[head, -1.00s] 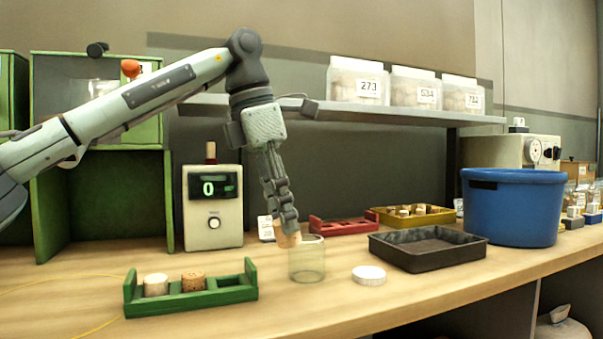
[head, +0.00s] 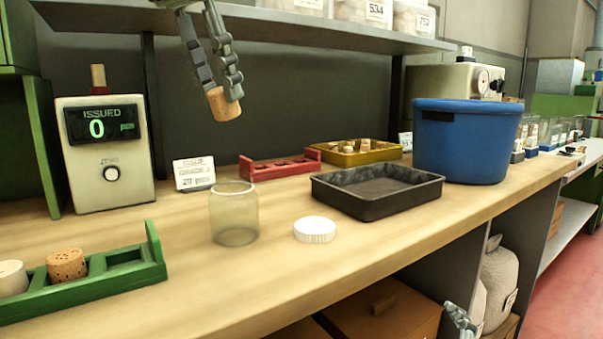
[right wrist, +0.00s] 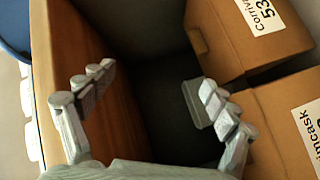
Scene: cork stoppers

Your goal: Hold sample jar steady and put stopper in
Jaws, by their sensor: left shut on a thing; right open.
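The sample jar (head: 233,222) is clear glass and stands upright on the bench, its mouth uncovered. My left gripper (head: 222,92) is shut on a cork stopper (head: 224,104), held slightly tilted in the air above the jar and clear of it. My right gripper (head: 460,318) shows only in part at the bottom, below the bench's front edge and away from the jar. In the right wrist view the right gripper (right wrist: 158,80) is open and empty, with boxes beyond it.
A white lid (head: 314,231) lies right of the jar. A green rack (head: 128,276) with stoppers is at front left. A black tray (head: 378,203), red rack (head: 280,167), yellow tray (head: 362,157) and blue tub (head: 465,140) stand behind and to the right. A shelf (head: 330,28) hangs above.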

